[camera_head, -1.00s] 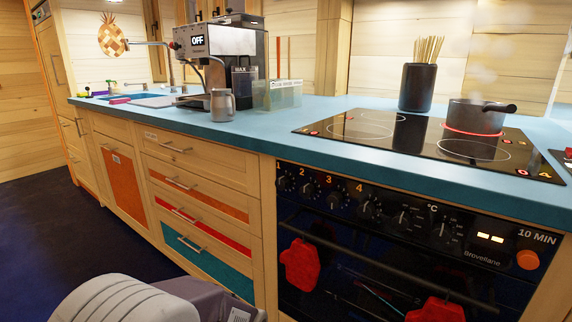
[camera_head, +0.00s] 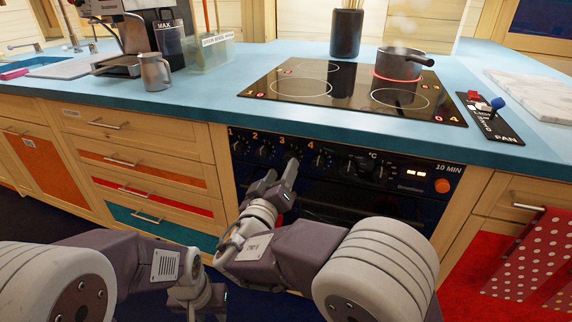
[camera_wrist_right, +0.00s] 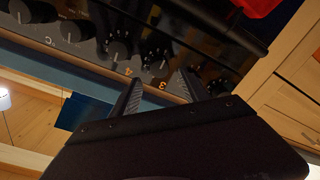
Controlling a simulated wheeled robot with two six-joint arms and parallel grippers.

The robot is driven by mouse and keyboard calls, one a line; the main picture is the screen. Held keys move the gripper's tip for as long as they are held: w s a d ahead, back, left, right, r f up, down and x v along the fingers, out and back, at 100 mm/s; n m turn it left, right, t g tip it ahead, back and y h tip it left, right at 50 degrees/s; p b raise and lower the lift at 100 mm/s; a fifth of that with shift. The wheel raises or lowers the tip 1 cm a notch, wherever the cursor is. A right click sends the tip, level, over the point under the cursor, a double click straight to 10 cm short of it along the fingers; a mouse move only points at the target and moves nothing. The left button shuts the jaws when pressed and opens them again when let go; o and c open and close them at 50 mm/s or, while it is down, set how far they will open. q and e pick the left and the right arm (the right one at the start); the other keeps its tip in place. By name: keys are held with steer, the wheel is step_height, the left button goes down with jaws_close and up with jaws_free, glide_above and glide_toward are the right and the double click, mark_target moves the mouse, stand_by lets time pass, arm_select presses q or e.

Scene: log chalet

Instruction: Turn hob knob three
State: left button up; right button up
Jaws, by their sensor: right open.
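Hob knob three (camera_head: 292,154) is a dark round knob on the black oven front, below the orange 3. It also shows in the right wrist view (camera_wrist_right: 155,63), where the picture is turned over. My right gripper (camera_head: 277,176) is open, with its fingers pointing at the panel just below knob three. In the wrist view the open right gripper (camera_wrist_right: 160,80) has knob three ahead, between the lines of its fingers, with no contact visible. My left gripper (camera_head: 205,296) is low at the bottom; its jaws are unclear.
Knobs two (camera_head: 265,150) and four (camera_head: 318,159) sit close on either side. A steaming pot (camera_head: 400,64) stands on a glowing ring of the hob (camera_head: 335,102) above. The blue counter (camera_head: 195,100) overhangs the panel. A polka-dot cloth (camera_head: 520,255) hangs at the right.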

mark_target(288, 160)
steer(key=x, duration=0.5)
steer(key=shift+s, duration=0.1)
jaws_close()
